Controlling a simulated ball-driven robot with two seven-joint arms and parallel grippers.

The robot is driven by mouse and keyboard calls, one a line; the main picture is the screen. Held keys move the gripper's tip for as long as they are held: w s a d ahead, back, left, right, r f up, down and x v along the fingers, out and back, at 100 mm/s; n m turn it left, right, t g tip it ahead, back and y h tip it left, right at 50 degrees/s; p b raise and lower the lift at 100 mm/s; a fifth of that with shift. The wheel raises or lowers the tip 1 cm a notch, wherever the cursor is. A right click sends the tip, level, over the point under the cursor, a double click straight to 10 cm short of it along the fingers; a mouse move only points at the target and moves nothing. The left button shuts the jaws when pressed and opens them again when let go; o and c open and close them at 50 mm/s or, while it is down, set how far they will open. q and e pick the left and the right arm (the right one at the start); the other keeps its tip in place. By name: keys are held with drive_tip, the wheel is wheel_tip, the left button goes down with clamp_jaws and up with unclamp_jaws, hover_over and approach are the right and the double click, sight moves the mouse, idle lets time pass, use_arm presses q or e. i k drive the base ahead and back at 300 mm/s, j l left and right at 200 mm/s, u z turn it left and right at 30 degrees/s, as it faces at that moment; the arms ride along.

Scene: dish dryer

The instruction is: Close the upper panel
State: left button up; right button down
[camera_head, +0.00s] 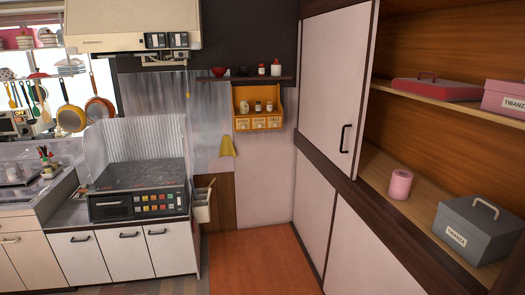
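A tall white upper panel (332,85) with a black vertical handle (345,139) covers the left part of the wall cabinet on the right. To its right, the cabinet is open and its wooden shelves (462,117) show. Below the ledge is a lower white panel (364,257). Neither of my grippers is in view.
The shelves hold a red box (434,90), a pink box (506,99), a pink canister (400,184) and a grey box (477,227). A counter with a stove (137,189) stands at the left. The orange floor mat (258,264) is clear.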

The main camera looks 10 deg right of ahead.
sight(337, 51)
drive_tip(key=i+z, duration=0.1)
drive_tip(key=i, duration=0.55)
drive_tip(key=i+j+z, duration=0.1)
drive_tip(key=i, duration=0.5)
drive_tip(key=i+j, duration=0.15)
drive_tip(key=i, duration=0.45)
drive_tip(key=z, duration=0.05)
